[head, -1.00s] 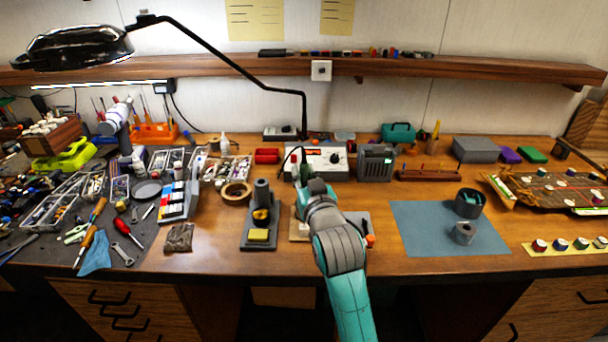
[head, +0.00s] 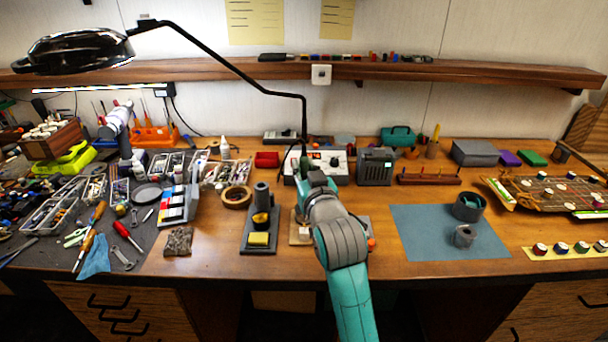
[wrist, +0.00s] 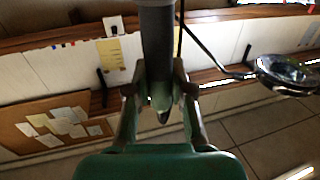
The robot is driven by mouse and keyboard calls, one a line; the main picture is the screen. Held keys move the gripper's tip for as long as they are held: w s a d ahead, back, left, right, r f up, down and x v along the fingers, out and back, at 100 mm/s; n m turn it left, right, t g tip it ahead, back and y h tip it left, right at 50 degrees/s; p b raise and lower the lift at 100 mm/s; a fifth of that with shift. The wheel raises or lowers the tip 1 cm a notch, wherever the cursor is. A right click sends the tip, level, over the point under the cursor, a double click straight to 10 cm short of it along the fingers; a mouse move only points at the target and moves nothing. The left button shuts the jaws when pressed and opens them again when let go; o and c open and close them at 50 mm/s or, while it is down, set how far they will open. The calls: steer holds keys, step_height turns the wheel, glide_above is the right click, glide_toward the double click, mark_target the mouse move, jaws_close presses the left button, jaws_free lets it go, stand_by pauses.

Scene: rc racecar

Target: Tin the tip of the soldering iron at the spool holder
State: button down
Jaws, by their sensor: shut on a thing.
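My gripper (wrist: 158,92) is shut on the dark grey handle of the soldering iron (wrist: 156,38) in the wrist view. In the head view my gripper (head: 303,165) is mostly hidden behind my own arm, above the bench in front of the white soldering station (head: 335,166). The iron's working tip cannot be made out there. A light board (head: 299,232) with an orange part (head: 371,244) at its right shows beside my arm; it may be the spool holder, but my arm hides most of it.
The iron stand (head: 262,195) with a yellow sponge (head: 258,239) is left of my arm. A blue mat (head: 425,240) with grey rolls lies to the right. A lamp arm (head: 303,120) rises behind my gripper. Bare wood lies at the front.

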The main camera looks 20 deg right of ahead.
mark_target(305, 158)
steer(key=shift+r, duration=1.65)
